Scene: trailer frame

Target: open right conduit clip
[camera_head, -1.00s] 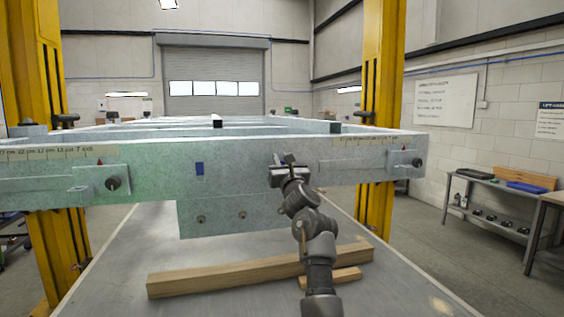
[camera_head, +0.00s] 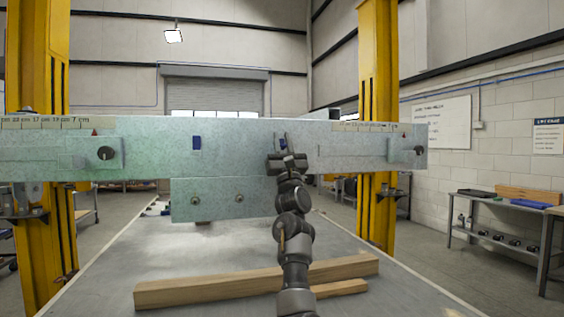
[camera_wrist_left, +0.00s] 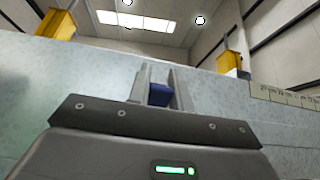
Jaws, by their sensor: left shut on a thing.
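A pale green trailer beam (camera_head: 240,150) runs across the head view. One blue clip (camera_head: 197,142) sits on its face left of the middle. My left gripper (camera_head: 283,141) is up against the beam face right of the middle. In the left wrist view, its two fingers (camera_wrist_left: 160,83) stand on either side of a second blue clip (camera_wrist_left: 160,95) and are shut on it. My right gripper is in neither view.
Bracket plates with dark round knobs sit on the beam at left (camera_head: 105,153) and right (camera_head: 418,150). Wooden bars (camera_head: 255,281) lie on the grey surface underneath. Yellow posts (camera_head: 378,80) stand behind the beam.

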